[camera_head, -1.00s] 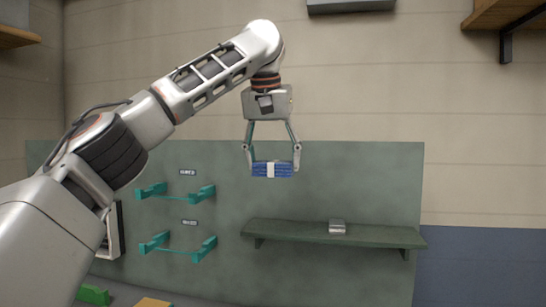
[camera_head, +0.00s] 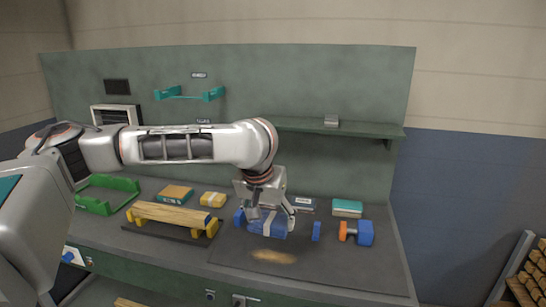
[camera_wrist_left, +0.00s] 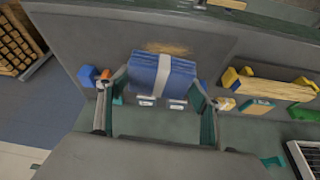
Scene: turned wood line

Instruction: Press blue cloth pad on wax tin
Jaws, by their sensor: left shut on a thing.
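My left gripper (camera_head: 268,208) points down over the workbench, shut on the blue cloth pad (camera_head: 266,225). The pad is a blue block with a pale band around its middle. In the left wrist view the pad (camera_wrist_left: 148,72) sits between the two fingers (camera_wrist_left: 155,92). In the head view the gripper partly hides it, and I cannot tell whether it touches the bench. No object is clearly marked as the wax tin; a small silver-grey tin (camera_head: 331,120) lies on the green wall shelf, behind and above the gripper. My right gripper is out of view.
A yellow wooden piece (camera_head: 172,214) stands left of the gripper, with a green holder (camera_head: 107,195) beyond it. A tan smear (camera_head: 273,256) marks the bench front.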

